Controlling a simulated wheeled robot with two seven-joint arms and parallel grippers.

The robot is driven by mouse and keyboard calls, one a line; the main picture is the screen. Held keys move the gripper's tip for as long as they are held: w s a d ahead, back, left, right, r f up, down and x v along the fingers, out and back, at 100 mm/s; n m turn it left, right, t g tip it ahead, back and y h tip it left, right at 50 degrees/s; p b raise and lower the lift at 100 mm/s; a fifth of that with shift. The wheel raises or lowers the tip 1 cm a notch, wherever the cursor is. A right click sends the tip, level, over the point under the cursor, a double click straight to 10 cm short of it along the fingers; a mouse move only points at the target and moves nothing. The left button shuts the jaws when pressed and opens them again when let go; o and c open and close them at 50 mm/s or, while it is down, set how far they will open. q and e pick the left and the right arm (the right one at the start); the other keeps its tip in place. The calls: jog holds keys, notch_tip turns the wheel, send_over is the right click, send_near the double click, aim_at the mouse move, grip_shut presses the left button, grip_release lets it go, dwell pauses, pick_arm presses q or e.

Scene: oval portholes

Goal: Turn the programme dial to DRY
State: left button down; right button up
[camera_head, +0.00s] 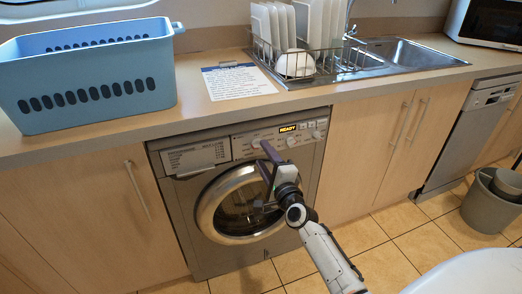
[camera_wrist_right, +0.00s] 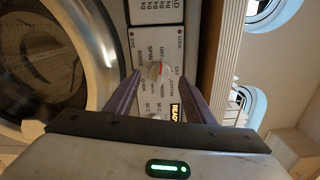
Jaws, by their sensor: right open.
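The washing machine (camera_head: 184,215) has a control panel with a lit display (camera_head: 288,128) reading READY. A pale round dial (camera_head: 256,142) sits on the panel just beyond my right gripper (camera_head: 262,172). In the right wrist view the dial (camera_wrist_right: 156,70), with a red mark on it, shows between the two fingertips of my right gripper (camera_wrist_right: 158,75). That gripper is open, with a gap on both sides of the dial. Small sideways labels ring the dial; I cannot read surely which one the mark points to. My left gripper is not in view.
The round door (camera_head: 208,212) is shut, and my right gripper is in front of it. Other knobs (camera_head: 291,142) sit to the right on the panel. Above is the worktop with a blue basket (camera_head: 90,85), a printed sheet (camera_head: 237,80) and a dish rack (camera_head: 322,62).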

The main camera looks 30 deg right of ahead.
jog(key=v, duration=0.6)
jog(key=shift+s, duration=0.4)
